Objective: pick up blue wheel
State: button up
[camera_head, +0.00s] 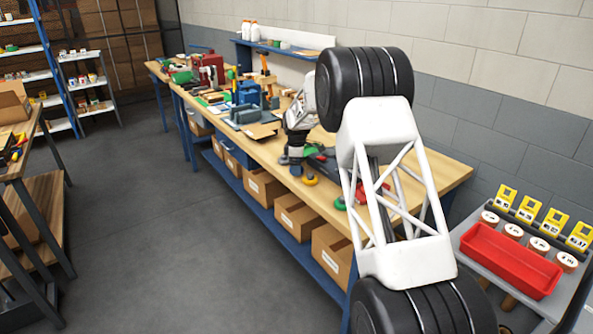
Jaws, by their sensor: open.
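My gripper (296,160) hangs at the end of my white and black arm, over the front part of the long wooden workbench (440,177). It is small and dark here; its fingertips blend into the things below, and I see nothing clearly held. I cannot make out the blue wheel for certain. Dark bluish shapes around the fingertips are too small to tell apart. My arm hides part of the bench.
A blue fixture (247,93) and a red machine (207,68) stand farther back on the bench. Cardboard boxes (297,217) sit on the shelf below. A grey cart with a red tray (510,260) is at right. The bench's right end looks clear.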

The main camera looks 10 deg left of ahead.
jog(key=shift+f, duration=0.1)
dwell(0.5)
jog(key=c, duration=1.1)
jog(key=shift+o, duration=0.2)
jog(key=shift+r, duration=1.55)
jog(key=shift+s+r, duration=0.15)
jog(key=shift+r, duration=0.1)
jog(key=s+d, duration=0.2)
jog(key=s, duration=0.5)
jog(key=s+d+r, duration=0.1)
jog(key=s+d, duration=0.2)
jog(key=s, duration=0.4)
jog(key=shift+s+d+r, duration=0.15)
jog(key=shift+s+r, duration=0.05)
jog(key=shift+s, duration=0.2)
